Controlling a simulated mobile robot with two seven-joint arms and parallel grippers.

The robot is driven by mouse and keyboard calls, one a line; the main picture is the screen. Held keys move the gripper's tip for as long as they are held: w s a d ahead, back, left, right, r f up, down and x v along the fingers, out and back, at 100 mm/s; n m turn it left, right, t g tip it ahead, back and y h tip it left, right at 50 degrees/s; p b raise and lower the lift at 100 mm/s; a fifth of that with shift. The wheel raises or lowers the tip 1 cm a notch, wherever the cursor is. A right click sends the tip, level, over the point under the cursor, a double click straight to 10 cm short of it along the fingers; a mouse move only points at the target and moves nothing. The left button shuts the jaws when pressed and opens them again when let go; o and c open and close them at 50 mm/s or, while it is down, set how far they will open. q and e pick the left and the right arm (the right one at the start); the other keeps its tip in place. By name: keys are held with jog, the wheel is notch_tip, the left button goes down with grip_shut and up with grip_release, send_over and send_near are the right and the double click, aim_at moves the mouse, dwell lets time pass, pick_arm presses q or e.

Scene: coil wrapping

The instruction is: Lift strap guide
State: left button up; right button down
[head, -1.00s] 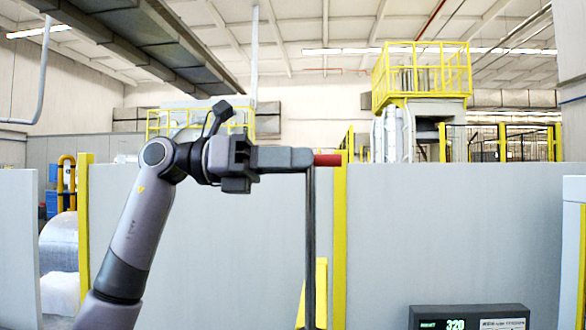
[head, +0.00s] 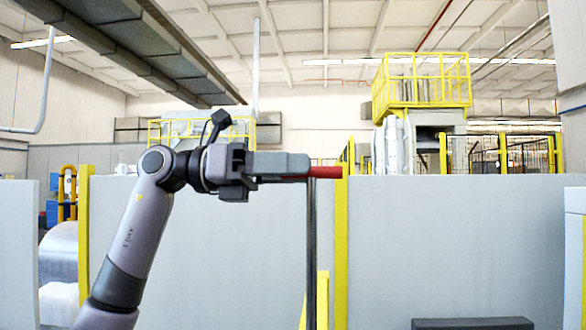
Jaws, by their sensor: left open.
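The strap guide appears to be the thin dark upright bar (head: 311,250) with a red grip (head: 329,171) at its top, in the middle of the head view. The red grip lies level and sticks out to the right of the fingers. My left gripper (head: 295,164) reaches in from the left at the height of the red grip, its fingers overlapping the grip's left part. It is open; whether the fingers touch the grip cannot be told. The lower end of the bar is out of view. My right gripper is not in view.
A grey wall panel (head: 440,240) fills the background, with a yellow post (head: 341,240) just right of the bar. A dark box (head: 473,323) shows at the bottom right. A yellow railed platform (head: 421,85) stands far behind.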

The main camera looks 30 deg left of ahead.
pick_arm(q)
jog(key=b+v, duration=0.1)
jog(key=v, duration=0.6)
jog(key=shift+d, duration=0.1)
dwell(0.4)
